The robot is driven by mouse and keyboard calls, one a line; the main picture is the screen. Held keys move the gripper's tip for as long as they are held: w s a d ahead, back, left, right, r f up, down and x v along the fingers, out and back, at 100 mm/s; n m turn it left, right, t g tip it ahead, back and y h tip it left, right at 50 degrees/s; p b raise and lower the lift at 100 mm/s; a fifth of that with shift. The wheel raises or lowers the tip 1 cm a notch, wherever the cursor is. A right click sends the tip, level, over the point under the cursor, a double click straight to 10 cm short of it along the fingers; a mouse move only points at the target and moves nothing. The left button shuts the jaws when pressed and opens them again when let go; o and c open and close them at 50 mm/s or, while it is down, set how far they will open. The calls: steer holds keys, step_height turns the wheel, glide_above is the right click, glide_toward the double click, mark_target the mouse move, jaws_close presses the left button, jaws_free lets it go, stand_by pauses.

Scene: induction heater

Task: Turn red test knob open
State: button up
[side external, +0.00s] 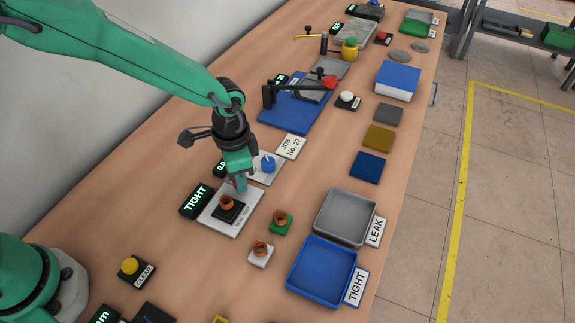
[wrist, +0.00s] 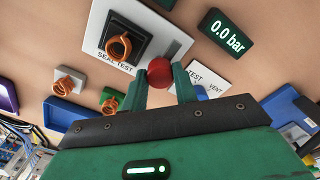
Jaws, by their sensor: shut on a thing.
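The red test knob (wrist: 159,72) stands at the edge of the white seal test plate (wrist: 95,45). In the side external view the knob (side external: 235,184) is mostly hidden by my gripper (side external: 241,185). In the wrist view my gripper (wrist: 160,82) has its two green fingers on either side of the knob, shut on it. A copper coil part (wrist: 119,47) sits on the black square seat of the plate, and it also shows in the side external view (side external: 227,202). I cannot tell how far the knob is turned.
A display reading 0.0 bar (wrist: 226,34) and a TIGHT display (side external: 196,200) flank the plate. A blue knob (side external: 268,164) is just behind my gripper. Copper parts stand on a green block (side external: 280,225) and a white block (side external: 261,256). Grey (side external: 371,219) and blue trays (side external: 296,268) lie right.

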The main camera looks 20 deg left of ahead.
steer(key=shift+r, duration=0.1)
stand_by(0.3)
steer(key=o, duration=1)
steer(key=shift+c, duration=0.2)
steer(key=shift+r, duration=3.9)
steer(key=shift+a, duration=0.1)
